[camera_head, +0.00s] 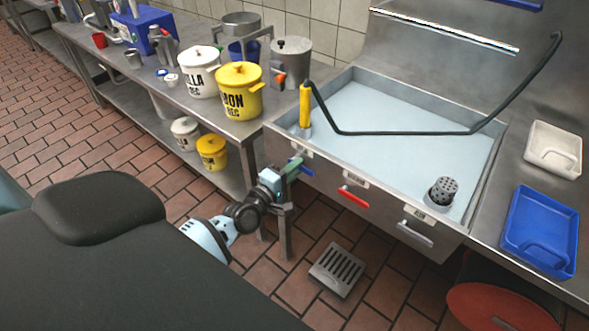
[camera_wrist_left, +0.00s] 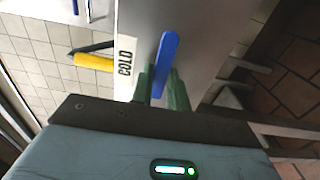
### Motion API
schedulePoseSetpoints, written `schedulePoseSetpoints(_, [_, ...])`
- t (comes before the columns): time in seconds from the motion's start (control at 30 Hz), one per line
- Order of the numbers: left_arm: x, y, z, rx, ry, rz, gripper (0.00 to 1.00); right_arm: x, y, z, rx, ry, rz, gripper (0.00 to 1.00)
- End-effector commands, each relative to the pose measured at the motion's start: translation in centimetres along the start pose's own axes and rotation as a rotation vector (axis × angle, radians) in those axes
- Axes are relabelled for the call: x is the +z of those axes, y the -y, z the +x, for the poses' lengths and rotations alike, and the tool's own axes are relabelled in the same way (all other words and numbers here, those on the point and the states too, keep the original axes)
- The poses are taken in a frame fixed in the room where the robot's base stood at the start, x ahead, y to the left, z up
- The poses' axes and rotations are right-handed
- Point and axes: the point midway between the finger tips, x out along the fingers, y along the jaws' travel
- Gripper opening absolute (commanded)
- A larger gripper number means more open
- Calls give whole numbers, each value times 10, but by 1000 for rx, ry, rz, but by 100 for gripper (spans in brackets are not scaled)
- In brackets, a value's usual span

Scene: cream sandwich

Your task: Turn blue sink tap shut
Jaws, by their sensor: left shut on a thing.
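The blue tap handle (camera_head: 301,168) is on the front panel of the steel sink (camera_head: 385,205), at its left end. It also shows in the left wrist view (camera_wrist_left: 167,58), beside a label reading COLD (camera_wrist_left: 124,66). My left gripper (camera_head: 291,170) is at this handle. In the left wrist view its green fingers (camera_wrist_left: 162,88) are shut on the handle's lower part, one on each side. The handle's upper part sticks out beyond the fingers. The sink basin (camera_head: 400,120) holds pale blue water. My right gripper is not in view.
A red handle (camera_head: 353,197) and a grey handle (camera_head: 414,234) sit farther right on the panel. A floor drain (camera_head: 337,270) lies below. A steel table (camera_head: 225,128) with tubs stands left. Blue (camera_head: 540,229) and white (camera_head: 553,149) trays lie right.

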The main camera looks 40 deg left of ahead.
Motion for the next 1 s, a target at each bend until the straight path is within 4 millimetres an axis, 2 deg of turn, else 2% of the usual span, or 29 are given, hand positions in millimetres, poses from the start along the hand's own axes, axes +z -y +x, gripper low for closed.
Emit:
schedulePoseSetpoints(0.33, [0,0,0,0,-1,-8,0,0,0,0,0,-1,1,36])
schedulePoseSetpoints(0.37, [0,0,0,0,-1,-8,19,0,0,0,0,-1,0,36])
schedulePoseSetpoints(0.5, [0,0,0,0,-1,-7,37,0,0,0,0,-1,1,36])
schedulePoseSetpoints(0.83, [0,0,-2,0,0,-5,38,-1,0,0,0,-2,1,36])
schedulePoseSetpoints(1.0, [0,1,-18,-1,0,-5,38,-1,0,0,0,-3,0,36])
